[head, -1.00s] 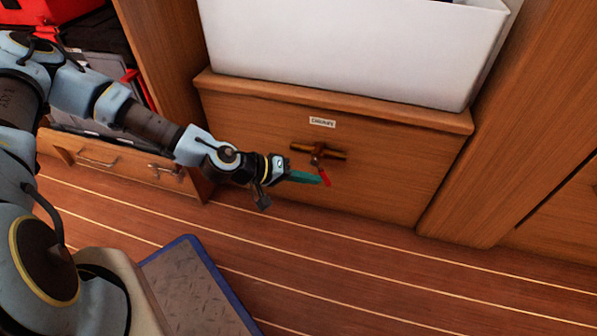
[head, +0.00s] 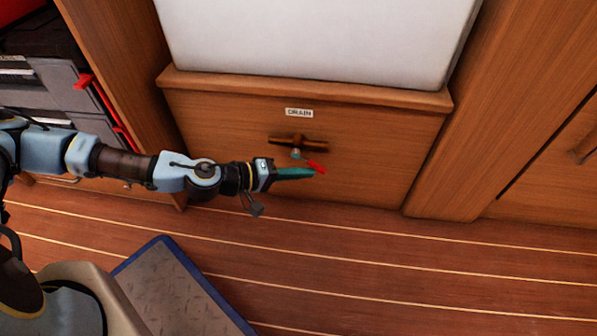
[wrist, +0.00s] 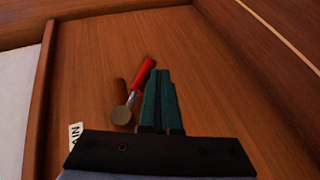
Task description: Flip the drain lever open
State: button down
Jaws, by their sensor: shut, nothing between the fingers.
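In the head view the lever points right and slightly down. It also shows in the wrist view (wrist: 142,75), just left of the fingers. My gripper (head: 311,173) has teal fingers that are shut and empty. Their tips are at the red grip, just below it in the head view; I cannot tell for sure whether they touch. In the wrist view the fingers (wrist: 159,75) hide part of the panel.
A "DRAIN" label (head: 299,112) is above the fitting. A white bin (head: 320,45) stands on the ledge above the panel. Grey cases with red latches (head: 62,85) are at the left.

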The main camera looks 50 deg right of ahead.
jog(key=shift+s+d+r+p, duration=0.5)
jog(key=shift+s+r+p, duration=0.1)
jog(key=shift+s+r, duration=0.15)
jog(key=shift+s, duration=0.15)
jog(key=shift+f, duration=0.15)
dwell(1.4)
